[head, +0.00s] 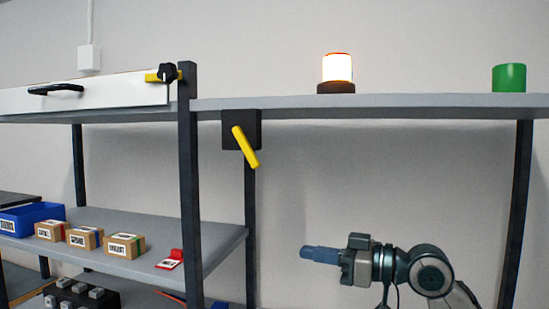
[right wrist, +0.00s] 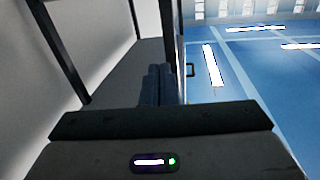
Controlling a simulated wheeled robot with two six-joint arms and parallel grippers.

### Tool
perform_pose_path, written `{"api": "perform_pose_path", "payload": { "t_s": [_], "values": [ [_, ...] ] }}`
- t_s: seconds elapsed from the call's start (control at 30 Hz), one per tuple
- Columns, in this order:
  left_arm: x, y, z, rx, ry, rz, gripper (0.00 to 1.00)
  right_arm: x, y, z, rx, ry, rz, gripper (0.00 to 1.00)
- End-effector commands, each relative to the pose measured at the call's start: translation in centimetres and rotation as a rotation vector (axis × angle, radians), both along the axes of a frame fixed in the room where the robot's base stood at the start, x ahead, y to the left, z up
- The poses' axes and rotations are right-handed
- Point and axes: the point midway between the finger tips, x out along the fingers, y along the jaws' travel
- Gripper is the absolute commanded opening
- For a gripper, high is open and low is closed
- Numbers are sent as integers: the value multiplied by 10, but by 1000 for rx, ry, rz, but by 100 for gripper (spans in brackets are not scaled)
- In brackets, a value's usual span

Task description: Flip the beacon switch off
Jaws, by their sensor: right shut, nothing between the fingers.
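The beacon (head: 337,69) stands on the top shelf in the head view, a dark base with a brightly glowing lamp. The beacon switch (head: 241,131) is a black box fixed under the shelf's front edge, with a yellow lever (head: 245,147) that slants down to the right. My right gripper (head: 306,253) is shut and empty, pointing left, below and to the right of the lever and apart from it. Its closed fingers (right wrist: 157,85) also show in the right wrist view. My left gripper is not in view.
A dark post (head: 189,190) stands left of the switch. A green cylinder (head: 509,78) sits on the top shelf (head: 430,101) at right. The lower shelf (head: 215,236) holds a blue bin (head: 30,219), small boxes (head: 85,237) and a red item (head: 171,260). Space under the top shelf around my gripper looks free.

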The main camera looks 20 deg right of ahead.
Motion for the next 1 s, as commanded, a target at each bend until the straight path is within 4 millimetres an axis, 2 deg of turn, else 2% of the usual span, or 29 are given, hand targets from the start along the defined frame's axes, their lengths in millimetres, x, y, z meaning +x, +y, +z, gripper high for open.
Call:
{"api": "perform_pose_path", "payload": {
  "t_s": [0.03, 0.2, 0.3, 0.4, 0.53, 0.87, 1.0],
  "values": [
    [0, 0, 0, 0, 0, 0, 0, -5, -6, 31, 22, -41, 17, 0],
    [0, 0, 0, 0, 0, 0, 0, -30, -20, 111, 104, -138, 81, 0],
    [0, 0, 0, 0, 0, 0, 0, -43, -26, 143, 139, -176, 108, 0],
    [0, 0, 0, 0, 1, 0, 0, -53, -30, 163, 163, -198, 127, 0],
    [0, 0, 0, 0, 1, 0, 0, -59, -33, 174, 177, -211, 138, 0],
    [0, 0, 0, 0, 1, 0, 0, -59, -32, 174, 178, -210, 139, 0],
    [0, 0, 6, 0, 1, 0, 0, -56, -28, 177, 179, -210, 141, 0]
  ]
}}
